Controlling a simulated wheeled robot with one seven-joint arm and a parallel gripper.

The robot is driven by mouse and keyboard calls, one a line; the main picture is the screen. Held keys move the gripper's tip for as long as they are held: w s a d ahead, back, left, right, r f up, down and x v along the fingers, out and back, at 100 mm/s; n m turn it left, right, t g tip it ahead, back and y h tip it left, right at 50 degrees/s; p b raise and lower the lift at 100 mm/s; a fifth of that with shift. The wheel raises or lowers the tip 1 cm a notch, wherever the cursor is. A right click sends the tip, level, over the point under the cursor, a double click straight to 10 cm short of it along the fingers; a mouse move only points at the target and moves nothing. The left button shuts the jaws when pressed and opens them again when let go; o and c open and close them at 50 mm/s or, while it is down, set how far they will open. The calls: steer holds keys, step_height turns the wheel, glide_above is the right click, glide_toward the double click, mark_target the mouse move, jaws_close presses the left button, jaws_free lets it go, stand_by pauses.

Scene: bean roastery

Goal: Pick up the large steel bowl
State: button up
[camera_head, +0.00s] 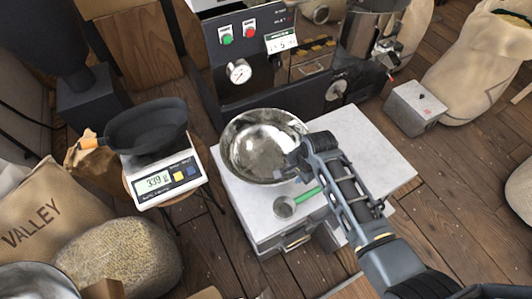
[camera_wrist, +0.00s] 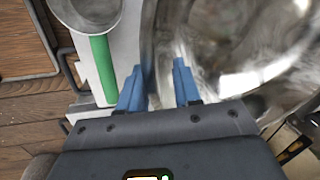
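The large steel bowl (camera_head: 245,150) stands on the white top of a small cabinet. It fills the right of the wrist view (camera_wrist: 225,50), shiny and cut off by the frame edge. My gripper (camera_head: 291,160) is at the bowl's near right rim in the head view, partly hidden by my own arm. In the wrist view, my gripper's two blue fingers (camera_wrist: 159,85) are apart. The bowl's rim runs between them in the picture. I cannot tell whether either finger touches the bowl.
A steel scoop (camera_head: 285,207) with a green handle (camera_wrist: 103,68) lies close beside the bowl. A scale (camera_head: 160,182) with a black pan (camera_head: 147,128) stands left. The roasting machine (camera_head: 265,75) is behind. The white top (camera_head: 365,150) is bare to the right.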

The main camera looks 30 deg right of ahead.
steer(key=shift+f, duration=0.15)
jaws_close()
steer(key=shift+w, duration=0.1)
stand_by(0.3)
